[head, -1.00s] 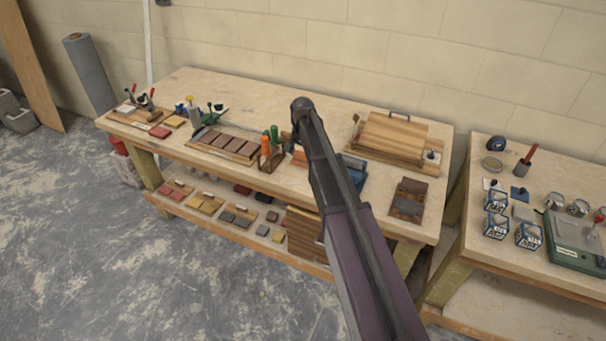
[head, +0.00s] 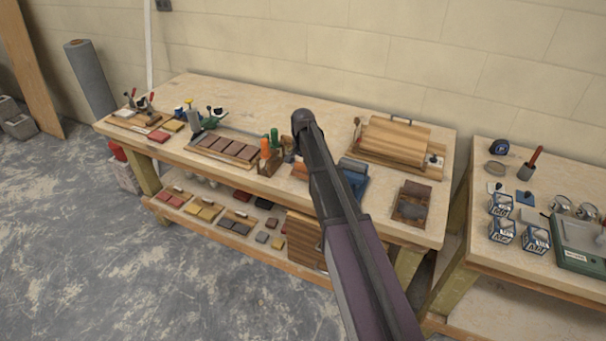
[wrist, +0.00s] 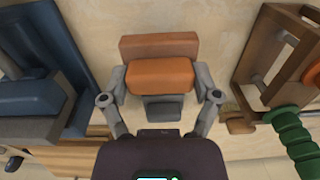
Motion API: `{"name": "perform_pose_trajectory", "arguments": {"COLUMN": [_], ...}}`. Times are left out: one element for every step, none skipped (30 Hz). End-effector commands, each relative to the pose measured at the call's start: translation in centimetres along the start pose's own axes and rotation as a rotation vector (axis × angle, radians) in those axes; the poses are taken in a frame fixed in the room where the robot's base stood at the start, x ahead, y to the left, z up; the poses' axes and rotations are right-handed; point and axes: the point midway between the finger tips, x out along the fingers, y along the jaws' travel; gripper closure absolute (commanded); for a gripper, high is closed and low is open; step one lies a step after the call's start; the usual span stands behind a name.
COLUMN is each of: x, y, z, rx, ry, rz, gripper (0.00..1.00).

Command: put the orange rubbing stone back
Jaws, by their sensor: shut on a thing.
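The orange rubbing stone (wrist: 160,77) is a small block with rounded edges. In the wrist view it sits between the two fingers of my gripper (wrist: 160,84), which is shut on it. A browner orange block-like piece (wrist: 158,44) shows just beyond the stone, partly hidden by it; I cannot tell whether they touch. In the head view my arm hides most of the gripper, and a bit of orange (head: 300,170) shows at the arm's left edge, low over the bench.
A wooden holder with green and orange handles (head: 270,163) stands close on the left in the head view. A blue stand (head: 353,180) is close on the right. A tray of brown blocks (head: 226,147) lies farther left. Pale bench top shows around the stone.

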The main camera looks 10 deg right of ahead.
Motion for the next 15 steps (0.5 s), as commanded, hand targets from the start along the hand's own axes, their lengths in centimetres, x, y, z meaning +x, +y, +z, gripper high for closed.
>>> {"name": "perform_pose_trajectory", "arguments": {"x": [0.8, 1.0, 1.4, 1.6, 1.9, 2.2, 2.4, 2.6, 2.8, 3.0, 3.0, 3.1, 3.2, 3.2, 3.2], "y": [0.0, 0.0, 0.1, 0.1, 0.1, 0.1, 0.1, 0.1, 0.1, 0.1, 0.1, 0.1, 0.1, 0.1, 0.1], "z": [0.0, 0.0, 0.0, 0.0, 0.0, 0.0, 0.0, 0.0, 0.0, 0.0, 0.0, 0.0, -0.1, 0.0, -0.1], "rx": [0.000, 0.000, 0.000, 0.000, 0.000, 0.000, 0.001, 0.001, 0.001, 0.001, 0.001, 0.001, 0.001, 0.001, 0.001], "ry": [0.000, 0.000, 0.000, 0.000, 0.000, 0.000, 0.000, 0.000, 0.000, 0.000, 0.000, 0.000, 0.000, 0.000, 0.000], "rz": [0.000, 0.000, 0.000, 0.000, 0.000, 0.000, 0.000, 0.000, 0.000, 0.000, 0.000, 0.000, 0.000, 0.000, 0.000], "gripper": [0.65, 0.65, 0.65, 0.65, 0.65, 0.65, 0.65, 0.65, 0.65, 0.65, 0.65, 0.65, 0.65, 0.65, 0.65]}}
